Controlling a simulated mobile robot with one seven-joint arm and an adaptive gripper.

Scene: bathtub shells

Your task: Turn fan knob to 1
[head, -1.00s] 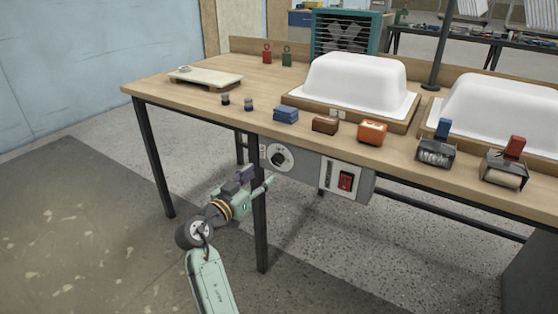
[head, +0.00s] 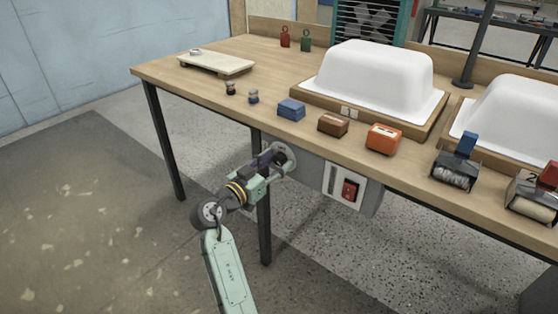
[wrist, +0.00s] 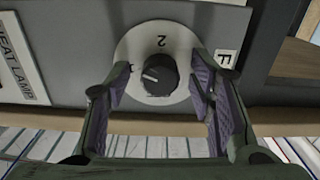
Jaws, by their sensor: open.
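The fan knob (wrist: 158,74) is a black round knob with a white pointer line, on a white round dial plate (wrist: 160,37) fixed to a grey panel. In the head view my gripper (head: 275,160) is at the dial plate (head: 289,155) under the table's front edge and hides the knob.
A heat lamp label (wrist: 20,55) is beside the dial, and a red switch (head: 350,190) is on the same panel. A table leg (head: 263,225) stands below my gripper. The wooden tabletop (head: 200,95) overhangs the panel and holds white tub shells (head: 375,80).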

